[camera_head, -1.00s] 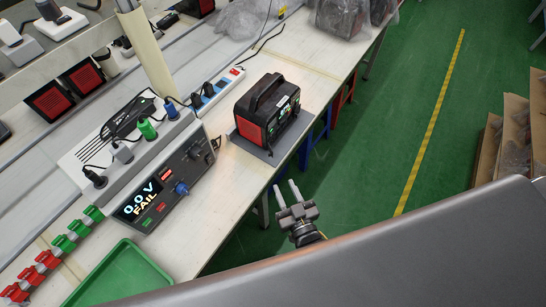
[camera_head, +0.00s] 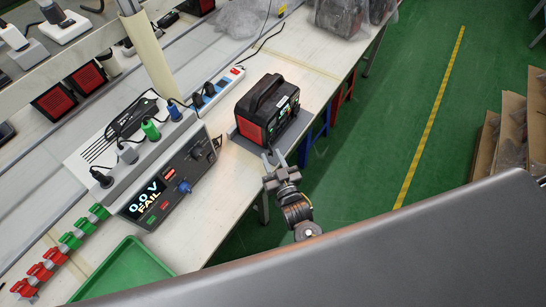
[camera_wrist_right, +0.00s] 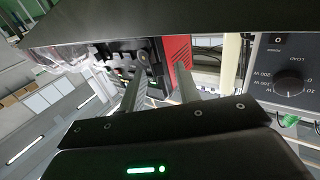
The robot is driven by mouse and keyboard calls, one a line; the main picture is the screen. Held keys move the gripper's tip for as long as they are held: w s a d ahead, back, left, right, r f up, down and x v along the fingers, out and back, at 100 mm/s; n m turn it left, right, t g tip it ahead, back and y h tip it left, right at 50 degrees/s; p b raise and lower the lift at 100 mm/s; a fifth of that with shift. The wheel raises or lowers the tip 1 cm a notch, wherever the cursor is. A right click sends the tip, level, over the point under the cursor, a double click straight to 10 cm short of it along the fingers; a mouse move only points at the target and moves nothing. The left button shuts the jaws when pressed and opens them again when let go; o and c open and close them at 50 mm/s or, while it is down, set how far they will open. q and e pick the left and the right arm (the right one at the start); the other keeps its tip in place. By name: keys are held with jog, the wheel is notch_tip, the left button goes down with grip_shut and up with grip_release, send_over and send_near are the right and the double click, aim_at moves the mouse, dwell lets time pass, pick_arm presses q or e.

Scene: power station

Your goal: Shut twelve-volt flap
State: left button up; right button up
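The power station (camera_head: 265,115), a black box with red ends and a top handle, stands on a dark grey mat (camera_head: 261,152) near the bench's edge. Its front panel faces right, with a small lit display; the twelve-volt flap is too small to tell apart in the head view. My right gripper (camera_head: 273,155) is just in front of the station's lower near corner, fingers apart and empty. In the right wrist view the open fingers (camera_wrist_right: 160,80) point towards the station's dark panel (camera_wrist_right: 130,60) and red side (camera_wrist_right: 178,52). My left gripper is not in view.
A tester (camera_head: 172,180) reading "0.0 V FAIL" stands left of the station. A power strip (camera_head: 217,93), a green tray (camera_head: 125,272) and red and green connectors (camera_head: 72,240) lie on the bench.

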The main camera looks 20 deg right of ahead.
jog(key=shift+c, duration=0.2)
grip_shut()
